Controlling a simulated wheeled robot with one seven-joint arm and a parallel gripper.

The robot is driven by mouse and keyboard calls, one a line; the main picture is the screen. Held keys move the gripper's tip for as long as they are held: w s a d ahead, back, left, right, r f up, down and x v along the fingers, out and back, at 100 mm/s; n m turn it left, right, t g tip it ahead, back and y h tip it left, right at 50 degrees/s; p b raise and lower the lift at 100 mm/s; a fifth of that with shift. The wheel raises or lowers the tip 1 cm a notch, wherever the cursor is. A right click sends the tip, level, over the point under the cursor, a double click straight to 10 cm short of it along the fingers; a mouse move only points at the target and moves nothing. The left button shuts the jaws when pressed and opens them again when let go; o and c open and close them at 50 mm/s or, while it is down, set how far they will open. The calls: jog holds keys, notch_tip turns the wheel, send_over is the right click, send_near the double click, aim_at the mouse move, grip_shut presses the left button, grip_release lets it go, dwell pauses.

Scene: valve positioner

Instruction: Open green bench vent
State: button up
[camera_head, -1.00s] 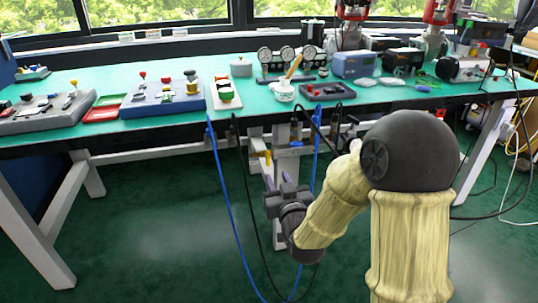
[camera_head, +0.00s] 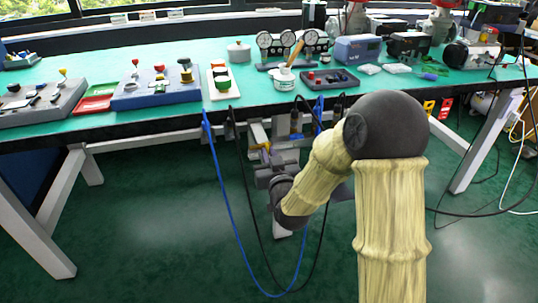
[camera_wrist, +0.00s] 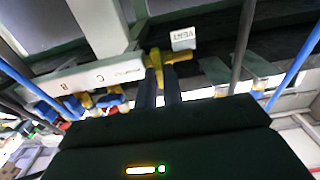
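My gripper (camera_wrist: 159,78) is under the front edge of the bench; it also shows in the head view (camera_head: 264,157), partly hidden by its own wrist. In the wrist view its two dark fingers stand a narrow gap apart. A yellow handle (camera_wrist: 178,56) with a crossbar lies right at the fingertips, its stem in line with the gap. I cannot tell whether the fingers press on it. A small white label (camera_wrist: 183,39) with dark lettering sits just beyond it. I cannot make out a green vent for certain.
The green-topped bench (camera_head: 150,61) carries control boxes, gauges (camera_head: 275,43) and a white box with a green button (camera_head: 222,83). A blue hose (camera_head: 222,180) and a dark cable hang near my gripper. More yellow, blue and red fittings (camera_wrist: 100,99) lie left. The floor in front is clear.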

jog(key=shift+m, duration=0.4)
grip_shut()
jog(key=shift+d+f+m, duration=0.1)
jog(key=shift+m, duration=2.75)
jog(key=shift+d+f+m, duration=0.1)
jog(key=shift+f+m, duration=0.05)
jog(key=shift+m, duration=2.75)
jog(key=shift+d+f+m, duration=0.1)
jog(key=shift+m, duration=2.75)
jog(key=o, duration=0.6)
grip_release()
